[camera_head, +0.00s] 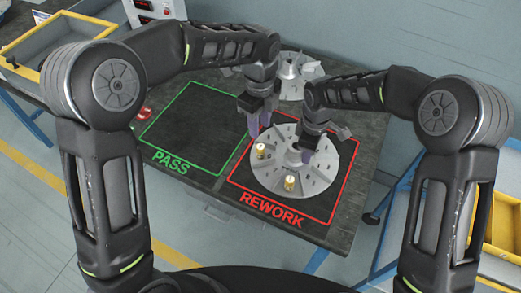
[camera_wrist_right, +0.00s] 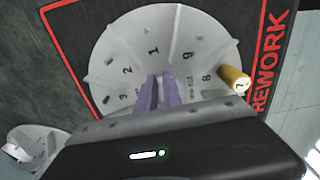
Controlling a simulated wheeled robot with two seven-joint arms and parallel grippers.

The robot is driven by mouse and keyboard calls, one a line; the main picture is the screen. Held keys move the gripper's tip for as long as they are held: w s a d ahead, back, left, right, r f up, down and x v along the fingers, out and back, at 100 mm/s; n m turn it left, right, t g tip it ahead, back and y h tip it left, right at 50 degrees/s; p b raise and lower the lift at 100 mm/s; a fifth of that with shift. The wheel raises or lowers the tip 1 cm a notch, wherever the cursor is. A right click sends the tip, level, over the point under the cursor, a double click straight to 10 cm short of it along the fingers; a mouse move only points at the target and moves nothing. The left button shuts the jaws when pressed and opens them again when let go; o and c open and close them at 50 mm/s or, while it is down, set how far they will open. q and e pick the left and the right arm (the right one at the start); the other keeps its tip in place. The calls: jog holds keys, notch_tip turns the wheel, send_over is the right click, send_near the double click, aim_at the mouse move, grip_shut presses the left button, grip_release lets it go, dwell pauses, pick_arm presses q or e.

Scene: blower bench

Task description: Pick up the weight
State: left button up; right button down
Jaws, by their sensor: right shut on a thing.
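A grey finned impeller disc (camera_head: 322,182) lies in the REWORK square; its numbered face (camera_wrist_right: 120,45) fills the upper right wrist view. Two brass weights stand on it: one at the left side (camera_head: 260,151), one near the front (camera_head: 289,183). The front weight also shows beside number 7 in the right wrist view (camera_wrist_right: 235,78). My left gripper (camera_head: 259,132) points down just above the left weight, its purple fingers apart. My right gripper (camera_head: 305,154) is at the disc's middle, its purple fingers (camera_wrist_right: 160,90) close together on the hub, which is mostly hidden.
The green PASS square (camera_head: 195,125) is empty. A second finned part (camera_head: 295,75) stands behind the arms and also shows in the right wrist view (camera_wrist_right: 35,145). A red item (camera_head: 144,113) lies left of PASS. A yellow bin (camera_head: 60,45) and a device (camera_head: 155,12) stand at the back.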

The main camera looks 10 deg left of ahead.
aim_at(260, 146)
pick_arm(q)
jog(key=shift+f, duration=3.45)
jog(key=shift+f, duration=0.1)
notch_tip(260, 146, down, 5)
jog(key=shift+w, duration=0.15)
jog(key=shift+c, duration=0.5)
grip_shut()
